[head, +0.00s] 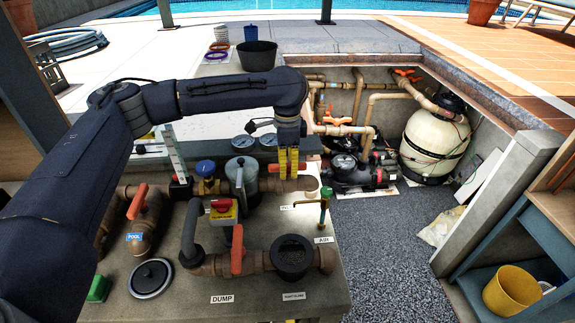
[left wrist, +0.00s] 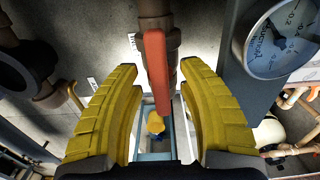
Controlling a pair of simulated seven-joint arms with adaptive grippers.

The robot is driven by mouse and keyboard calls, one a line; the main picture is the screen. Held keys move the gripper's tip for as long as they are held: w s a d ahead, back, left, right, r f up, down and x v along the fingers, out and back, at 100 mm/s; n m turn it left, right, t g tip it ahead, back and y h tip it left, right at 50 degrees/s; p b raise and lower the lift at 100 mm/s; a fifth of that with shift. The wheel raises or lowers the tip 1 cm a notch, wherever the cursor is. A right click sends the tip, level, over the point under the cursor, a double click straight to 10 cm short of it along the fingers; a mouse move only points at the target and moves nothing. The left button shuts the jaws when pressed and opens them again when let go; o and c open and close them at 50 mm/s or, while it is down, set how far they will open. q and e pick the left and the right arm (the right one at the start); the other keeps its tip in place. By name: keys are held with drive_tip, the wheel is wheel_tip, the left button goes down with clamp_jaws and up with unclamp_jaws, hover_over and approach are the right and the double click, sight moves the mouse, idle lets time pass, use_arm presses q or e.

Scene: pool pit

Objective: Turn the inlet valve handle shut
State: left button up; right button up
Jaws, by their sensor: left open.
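My left gripper (head: 289,172) hangs down over the back pipe (head: 303,184) of the valve bench, its yellow fingers apart. In the left wrist view a long orange-red valve handle (left wrist: 156,70) on a brown pipe (left wrist: 154,10) lies between the open fingers, with a gap on each side. The fingers do not grip it. In the head view this handle is mostly hidden by the fingers. No readable label shows that it is the inlet valve. My right gripper is not clearly in view.
Two other orange handles stand nearby, one by the POOL label (head: 138,201) and one above the DUMP label (head: 237,249). Pressure gauges (head: 243,143) sit behind the gripper. A grey-lidded canister (head: 242,178) stands to its left.

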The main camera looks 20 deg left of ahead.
use_arm(q)
drive_tip(key=shift+c, duration=0.3)
clamp_jaws()
drive_tip(key=shift+m, duration=0.3)
drive_tip(key=m, duration=1.3)
drive_tip(key=shift+f, duration=0.1)
drive_tip(key=shift+m, duration=2.2)
